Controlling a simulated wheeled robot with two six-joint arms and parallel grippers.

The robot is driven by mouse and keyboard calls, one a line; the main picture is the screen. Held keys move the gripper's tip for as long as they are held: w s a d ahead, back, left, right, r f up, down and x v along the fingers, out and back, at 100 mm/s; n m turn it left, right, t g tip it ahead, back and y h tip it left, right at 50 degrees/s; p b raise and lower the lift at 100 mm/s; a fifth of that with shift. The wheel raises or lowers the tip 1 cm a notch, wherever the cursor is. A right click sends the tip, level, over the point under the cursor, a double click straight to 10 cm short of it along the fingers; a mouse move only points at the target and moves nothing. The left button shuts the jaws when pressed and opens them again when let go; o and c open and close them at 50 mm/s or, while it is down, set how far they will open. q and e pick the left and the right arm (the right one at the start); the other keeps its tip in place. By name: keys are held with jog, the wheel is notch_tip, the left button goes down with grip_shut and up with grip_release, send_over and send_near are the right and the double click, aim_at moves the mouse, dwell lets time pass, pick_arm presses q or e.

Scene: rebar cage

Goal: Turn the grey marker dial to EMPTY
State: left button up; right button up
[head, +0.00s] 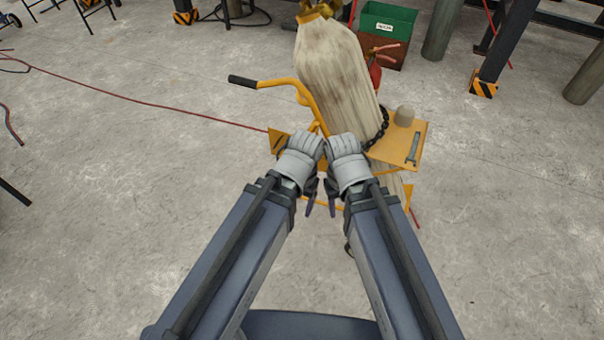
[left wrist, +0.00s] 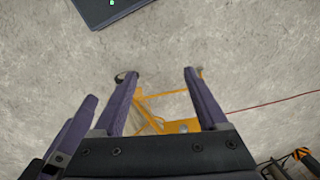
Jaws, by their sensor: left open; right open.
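No grey marker dial can be made out for certain, and no EMPTY mark is legible. A small grey rounded piece (head: 404,116) stands on the yellow shelf of the cylinder trolley; I cannot tell whether it is a dial. My left gripper (head: 309,205) and my right gripper (head: 333,198) are side by side in front of the trolley, low in the middle of the head view. In the left wrist view my left gripper (left wrist: 162,76) has its fingers spread with nothing between their tips. My right gripper is open too, its fingers partly hidden by its wrist.
A yellow trolley (head: 310,100) with a black-ended handle carries a tall pale cylinder (head: 335,70), held by a chain (head: 379,132). A wrench (head: 414,148) lies on its shelf (head: 396,150). A green bin (head: 387,20) and red extinguisher (head: 375,70) stand behind.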

pick_arm(q)
jog(key=w+a+f+n+t+h+b, duration=0.1)
jog(key=w+a+f+b, duration=0.1)
jog(key=f+b, duration=2)
jog(key=w+a+f+b, duration=0.2)
jog(key=w+f+b, duration=0.1)
jog(key=f+b, duration=1.85)
jog(key=w+d+r+m+t+h, duration=0.1)
jog(key=w+d+r+t+h, duration=0.3)
jog(key=w, duration=0.3)
jog(key=w+d+r+m+t+h, duration=0.1)
jog(key=w+d+r+t+h, duration=0.3)
jog(key=w+r, duration=0.15)
jog(key=w+a+r+n+t+y, duration=0.35)
jog(key=w+r+t, duration=0.35)
jog(key=r+t, duration=0.25)
jog(key=x, duration=0.7)
jog(key=shift+w+n+g+p, duration=0.3)
jog(key=shift+n+g+p, duration=0.05)
jog(key=shift+g+p, duration=0.1)
jog(key=shift+r, duration=0.1)
jog(key=shift+c, duration=0.4)
